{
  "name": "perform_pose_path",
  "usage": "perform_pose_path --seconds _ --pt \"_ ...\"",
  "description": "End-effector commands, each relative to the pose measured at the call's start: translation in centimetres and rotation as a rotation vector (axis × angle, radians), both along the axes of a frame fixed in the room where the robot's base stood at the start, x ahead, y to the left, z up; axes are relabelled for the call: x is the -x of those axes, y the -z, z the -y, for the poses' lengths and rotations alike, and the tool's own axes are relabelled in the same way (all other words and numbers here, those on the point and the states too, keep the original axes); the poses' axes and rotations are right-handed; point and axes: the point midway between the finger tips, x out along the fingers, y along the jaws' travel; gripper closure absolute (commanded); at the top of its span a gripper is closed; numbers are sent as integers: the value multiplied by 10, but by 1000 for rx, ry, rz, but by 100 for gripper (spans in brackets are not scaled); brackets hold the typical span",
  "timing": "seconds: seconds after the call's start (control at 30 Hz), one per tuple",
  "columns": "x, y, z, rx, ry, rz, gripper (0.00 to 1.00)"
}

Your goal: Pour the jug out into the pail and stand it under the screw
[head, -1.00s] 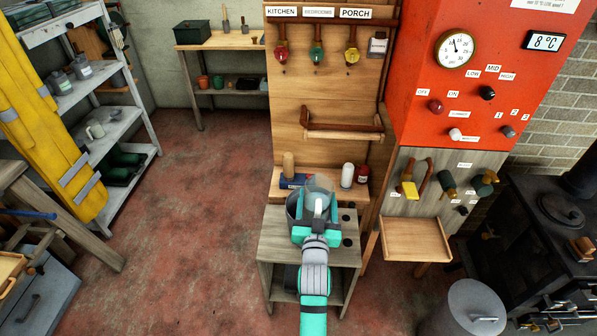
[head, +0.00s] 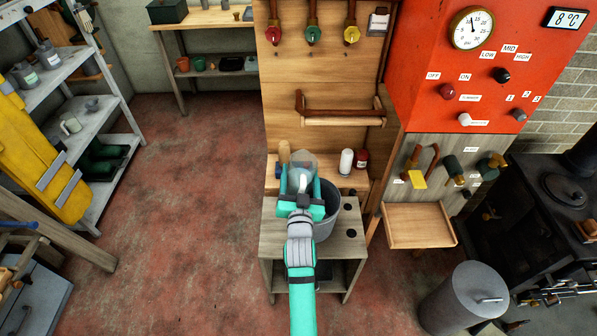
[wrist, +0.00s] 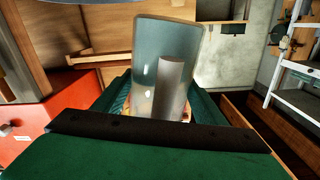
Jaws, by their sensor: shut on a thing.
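My gripper (head: 302,203) is shut on the clear, see-through jug (head: 302,172), at the left part of the pail. In the wrist view the jug (wrist: 150,60) stands out between the green jaws, with a grey bar across it. The surroundings appear upside down there. I cannot tell the jug's exact tilt or whether liquid is in it. The grey pail (head: 325,222) stands on the small wooden stand (head: 345,246); my gripper and the jug hide its left side. I cannot tell which fitting is the screw.
Taps such as the yellow-handled one (head: 418,180) sit above an empty wooden shelf (head: 418,222). A lidded bin (head: 468,296) and black stove (head: 555,215) stand right.

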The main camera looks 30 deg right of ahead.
Motion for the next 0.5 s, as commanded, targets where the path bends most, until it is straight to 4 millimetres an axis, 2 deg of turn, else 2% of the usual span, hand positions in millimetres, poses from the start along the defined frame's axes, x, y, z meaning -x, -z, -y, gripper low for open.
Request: perform_pose_path --seconds 0.17,0.5 --pt "-3 8 -6 -73 -4 45 89" --pt "-4 8 -7 -77 -6 49 89"
